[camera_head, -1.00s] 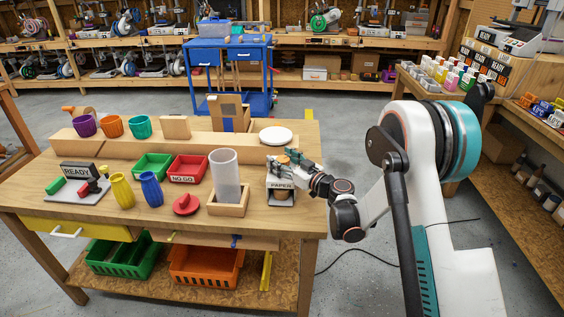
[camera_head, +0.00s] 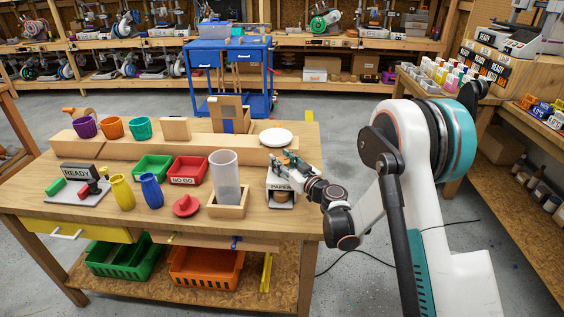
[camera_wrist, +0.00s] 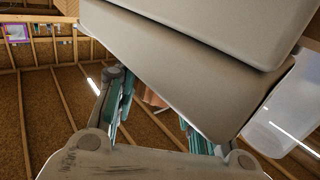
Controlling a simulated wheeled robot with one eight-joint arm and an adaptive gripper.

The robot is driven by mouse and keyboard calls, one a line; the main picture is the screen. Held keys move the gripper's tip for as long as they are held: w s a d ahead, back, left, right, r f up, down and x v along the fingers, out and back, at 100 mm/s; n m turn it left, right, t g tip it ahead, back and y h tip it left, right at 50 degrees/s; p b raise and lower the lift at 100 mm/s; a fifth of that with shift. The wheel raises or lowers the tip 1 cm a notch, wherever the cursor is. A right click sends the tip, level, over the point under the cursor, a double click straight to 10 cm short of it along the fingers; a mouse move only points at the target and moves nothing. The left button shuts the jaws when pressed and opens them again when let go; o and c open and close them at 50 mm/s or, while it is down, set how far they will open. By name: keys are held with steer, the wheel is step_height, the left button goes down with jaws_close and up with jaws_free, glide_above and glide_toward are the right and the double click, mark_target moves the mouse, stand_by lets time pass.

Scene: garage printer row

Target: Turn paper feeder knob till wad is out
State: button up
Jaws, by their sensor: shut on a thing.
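The paper feeder (camera_head: 279,184), a small whitish box labelled PAPER, stands near the table's right end. My gripper (camera_head: 287,160) is at its upper part, with its teal fingers shut on what appears to be the feeder knob. The knob itself is mostly hidden by the fingers and wrist. In the wrist view, my gripper (camera_wrist: 155,115) has a finger at each side, and a small brownish piece shows between them. A large beige surface crosses above and covers part of the fingers. I cannot make out a paper wad in either view.
A clear cylinder (camera_head: 225,173) in a wooden holder stands just left of the feeder. A white plate (camera_head: 276,137) rests on the wooden riser behind. A red lidlike piece (camera_head: 186,206), cups and small bins fill the table's left. The table's right edge is close to my wrist.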

steer(key=m+t+h, duration=0.2)
steer(key=m+h, duration=0.1)
steer(key=h, duration=0.2)
steer(key=m+t+h, duration=0.1)
steer(key=m+h, duration=0.3)
steer(key=h, duration=0.1)
steer(key=shift+a+t, duration=0.1)
steer(key=shift+t, duration=0.3)
steer(key=m+h, duration=0.1)
steer(key=h, duration=0.1)
steer(key=m+h, duration=0.2)
steer(key=h, duration=0.1)
steer(key=shift+m+g+h, duration=0.3)
steer(key=shift+d+m+g+h, duration=0.15)
steer(key=shift+m+g+h, duration=0.3)
steer(key=shift+m+h, duration=0.5)
steer(key=shift+d+m+g+h, duration=0.1)
steer(key=shift+m+g+h, duration=0.4)
steer(key=shift+h, duration=0.75)
steer(key=shift+m+h, duration=0.25)
steer(key=shift+h, duration=0.05)
steer(key=o, duration=1.1)
